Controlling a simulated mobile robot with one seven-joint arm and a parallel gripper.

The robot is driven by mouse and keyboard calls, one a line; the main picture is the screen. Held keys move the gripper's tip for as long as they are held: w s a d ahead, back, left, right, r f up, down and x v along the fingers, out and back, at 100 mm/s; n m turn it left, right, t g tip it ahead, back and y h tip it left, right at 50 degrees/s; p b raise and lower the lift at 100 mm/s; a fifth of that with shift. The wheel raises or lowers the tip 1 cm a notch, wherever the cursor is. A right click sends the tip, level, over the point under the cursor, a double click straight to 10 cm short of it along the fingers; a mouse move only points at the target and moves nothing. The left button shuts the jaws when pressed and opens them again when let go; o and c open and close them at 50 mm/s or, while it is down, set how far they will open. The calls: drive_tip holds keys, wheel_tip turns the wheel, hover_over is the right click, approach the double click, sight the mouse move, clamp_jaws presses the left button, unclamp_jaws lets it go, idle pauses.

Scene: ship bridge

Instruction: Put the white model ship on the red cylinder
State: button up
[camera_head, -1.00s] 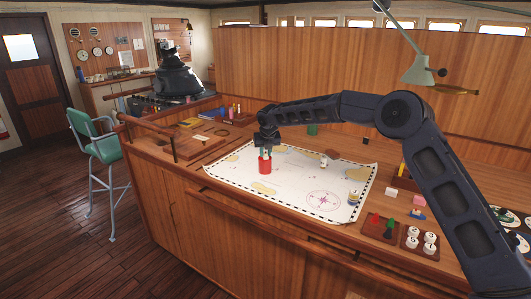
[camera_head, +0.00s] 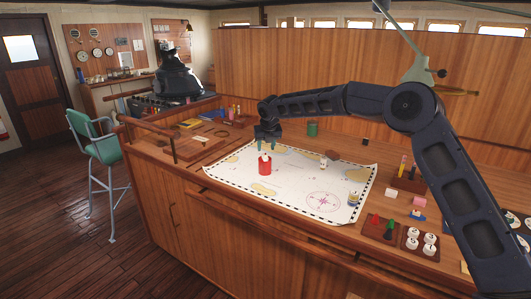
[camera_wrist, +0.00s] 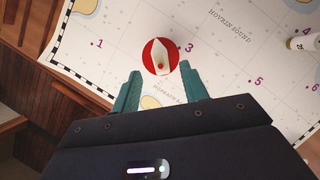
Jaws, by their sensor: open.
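The red cylinder (camera_head: 264,169) stands upright on the chart. The white model ship (camera_head: 265,157) rests on its top. In the wrist view the ship (camera_wrist: 160,57) lies across the middle of the round red top (camera_wrist: 148,57), inside its rim. My gripper (camera_head: 268,147) is just behind and above the cylinder. In the wrist view its teal fingers (camera_wrist: 160,72) are spread apart with nothing between them, and the ship lies just beyond their tips, clear of both.
The chart (camera_head: 300,198) has free room around the cylinder. A small white object (camera_head: 323,162) stands to its right, and a dark green cup (camera_head: 313,129) behind. Trays with pieces (camera_head: 379,228) are at the right. A wooden rail (camera_head: 172,142) edges the left.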

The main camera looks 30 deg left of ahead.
drive_tip(key=v, duration=0.7)
drive_tip(key=shift+r, duration=0.2)
drive_tip(key=shift+d, duration=0.2)
